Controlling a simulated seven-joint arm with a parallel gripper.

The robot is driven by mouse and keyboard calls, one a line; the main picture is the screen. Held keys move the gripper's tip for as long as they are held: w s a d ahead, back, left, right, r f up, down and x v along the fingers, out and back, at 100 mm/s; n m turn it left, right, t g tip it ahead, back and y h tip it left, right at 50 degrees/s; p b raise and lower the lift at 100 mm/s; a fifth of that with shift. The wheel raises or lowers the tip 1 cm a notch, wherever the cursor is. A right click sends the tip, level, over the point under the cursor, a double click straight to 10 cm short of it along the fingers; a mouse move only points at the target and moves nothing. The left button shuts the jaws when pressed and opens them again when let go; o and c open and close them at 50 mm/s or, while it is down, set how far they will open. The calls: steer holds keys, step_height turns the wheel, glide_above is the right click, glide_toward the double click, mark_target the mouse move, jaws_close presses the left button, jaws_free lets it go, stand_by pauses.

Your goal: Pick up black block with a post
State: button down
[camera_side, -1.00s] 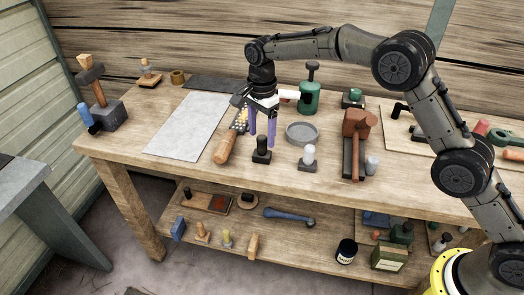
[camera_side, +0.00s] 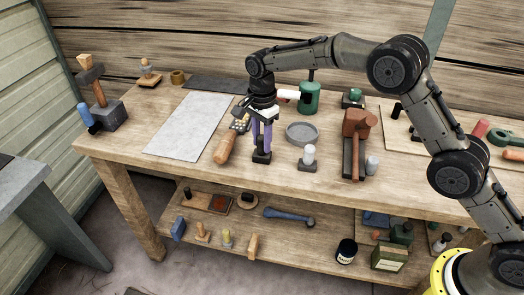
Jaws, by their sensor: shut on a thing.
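The black block with a post (camera_side: 261,157) stands upright on the wooden bench, near its front edge. My gripper (camera_side: 261,147) points straight down over it. Its two purple fingers are on either side of the post and shut on it. The post is mostly hidden between the fingers. The base of the block looks to be on the bench top; I cannot tell if there is any gap under it.
A wooden-handled rasp (camera_side: 225,145) lies close on the left. A grey sheet (camera_side: 188,125) lies further left.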

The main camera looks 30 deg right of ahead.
steer(key=shift+r, duration=0.15)
steer(key=shift+r, duration=0.55)
steer(key=s+d+r, duration=0.4)
steer(key=s+r, duration=0.7)
steer(key=s, duration=0.2)
steer(key=shift+s+r, duration=0.2)
steer(key=shift+r, duration=0.15)
steer(key=c, duration=1.2)
jaws_free()
jaws_close()
